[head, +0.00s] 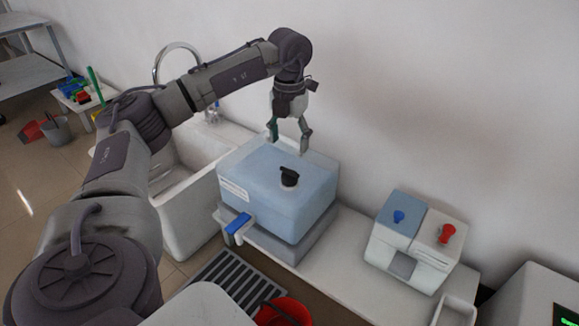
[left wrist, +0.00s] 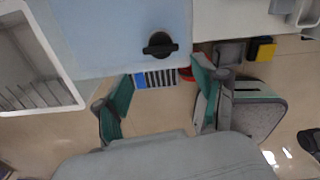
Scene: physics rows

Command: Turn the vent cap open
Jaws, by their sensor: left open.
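The vent cap (head: 289,177) is a black knob with a raised grip bar on top of a translucent light blue tank (head: 262,210). In the left wrist view the cap (left wrist: 160,45) shows from above, its bar lying roughly across the picture. My left gripper (head: 289,150) points down above the tank, open and empty, apart from the cap and above it. In the left wrist view its two green-padded fingers (left wrist: 158,95) are spread, and the cap lies beyond them. My right gripper is not in view.
A blue-handled tap (head: 238,224) sticks out at the tank's front. A dispenser with blue and red knobs (head: 412,245) stands to the right on the counter. A white sink (head: 185,205) is to the left. A red bucket (head: 284,312) is below.

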